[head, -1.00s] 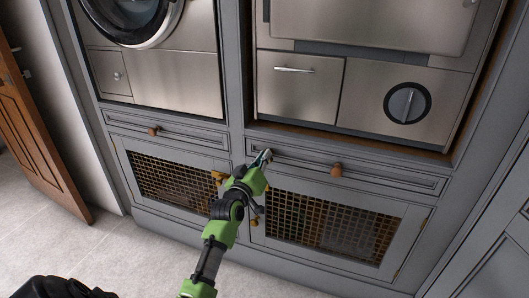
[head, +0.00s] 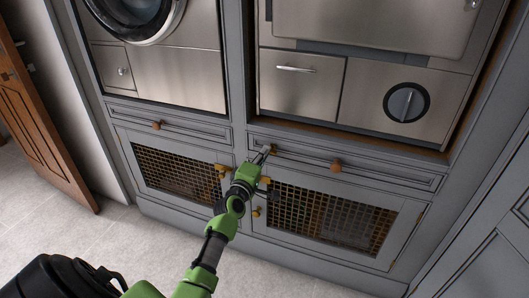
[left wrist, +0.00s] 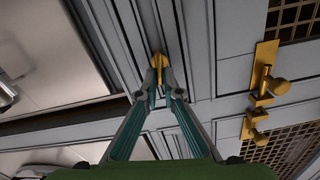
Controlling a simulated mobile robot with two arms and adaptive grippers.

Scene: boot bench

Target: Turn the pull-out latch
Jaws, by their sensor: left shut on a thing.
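The pull-out latch is a small brass turn piece (left wrist: 158,62) on the grey front of the drawer strip, at its left end below the right-hand appliance. A bit of its brass (head: 274,149) shows just right of the fingertips in the head view. My left gripper (head: 264,151) reaches up to it from below. In the left wrist view its two fingers (left wrist: 159,85) are closed around the near part of the brass piece, and the tips hide part of it. My right gripper is in neither view.
A round wooden knob (head: 336,166) sits on the same drawer strip. Brass door catches (left wrist: 258,90) stand out close below, between the two mesh doors (head: 332,219). A steel appliance with a round dial (head: 406,102) is above. The tiled floor in front is clear.

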